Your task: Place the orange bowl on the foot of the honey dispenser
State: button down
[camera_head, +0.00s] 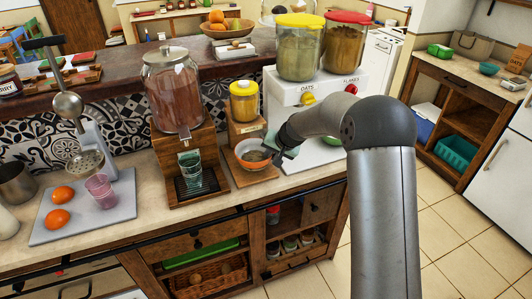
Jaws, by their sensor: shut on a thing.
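The honey dispenser is a yellow jar (244,104) on a wooden stand with a flat wooden foot (243,179). My gripper (272,154) is at the right rim of the bowl and shut on it; its fingertips are small and partly hidden. The bowl looks upright and covers part of the foot. I cannot tell whether it touches the foot or is just above it.
Left of the bowl stands a drink dispenser (174,92) with a glass (191,170) on its tray. Right of it is a white cereal dispenser (285,90) with two jars. A grey board (85,222) with oranges and a pink cup lies left. The counter's front edge is close.

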aim_at(254, 156)
jog(key=shift+w+a+f+p, duration=0.5)
jog(key=shift+w+a+f, duration=0.5)
jog(key=shift+f, duration=0.05)
jog(key=shift+f, duration=0.15)
jog(key=shift+f+b, duration=0.15)
jog(key=shift+b, duration=0.15)
jog(key=c, duration=1.4)
grip_release()
